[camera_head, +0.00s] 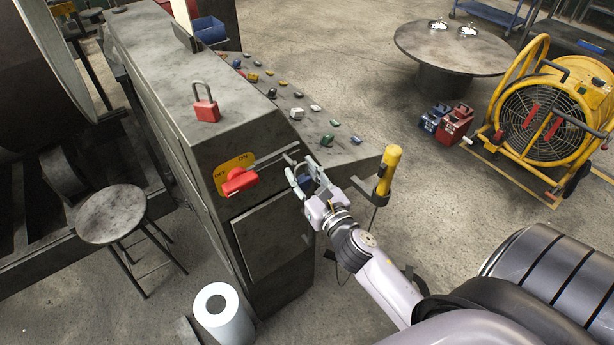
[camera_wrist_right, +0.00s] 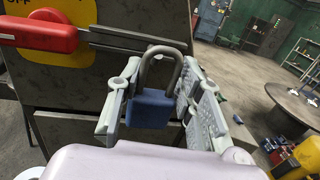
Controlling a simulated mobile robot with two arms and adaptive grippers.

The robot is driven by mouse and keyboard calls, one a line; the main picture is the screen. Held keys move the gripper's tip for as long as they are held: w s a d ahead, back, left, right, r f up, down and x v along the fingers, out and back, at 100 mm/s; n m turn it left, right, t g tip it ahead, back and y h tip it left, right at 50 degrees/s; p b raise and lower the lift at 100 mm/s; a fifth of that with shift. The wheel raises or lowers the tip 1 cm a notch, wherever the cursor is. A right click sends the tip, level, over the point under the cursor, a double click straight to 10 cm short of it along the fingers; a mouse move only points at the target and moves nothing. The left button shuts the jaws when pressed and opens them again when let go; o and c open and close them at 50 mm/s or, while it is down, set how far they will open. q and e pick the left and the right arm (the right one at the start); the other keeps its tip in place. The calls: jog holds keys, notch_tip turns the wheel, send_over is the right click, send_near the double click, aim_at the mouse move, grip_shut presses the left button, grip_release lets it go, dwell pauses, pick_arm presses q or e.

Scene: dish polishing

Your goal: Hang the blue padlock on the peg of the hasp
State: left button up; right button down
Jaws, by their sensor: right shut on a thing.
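The blue padlock (camera_head: 305,183) is held in front of the grey cabinet. In the right wrist view the padlock's blue body (camera_wrist_right: 152,109) is between the fingers, with its grey shackle pointing up. My right gripper (camera_head: 310,176) is shut on the padlock, and its fingers partly hide it. The hasp's grey bars (camera_head: 278,156) stick out to the right from the red switch handle (camera_head: 238,181). In the wrist view the bars (camera_wrist_right: 135,40) end close to the shackle; I cannot tell whether they touch. My left gripper is not in view.
A red padlock (camera_head: 206,110) stands on the cabinet top. Several coloured knobs line the sloping panel (camera_head: 347,152). A yellow-handled pendant (camera_head: 389,172) hangs close right of my gripper. A stool (camera_head: 112,214) and a white roll (camera_head: 222,313) stand on the floor.

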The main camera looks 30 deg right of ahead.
jog(key=shift+w+a, duration=0.1)
jog(key=shift+w, duration=0.35)
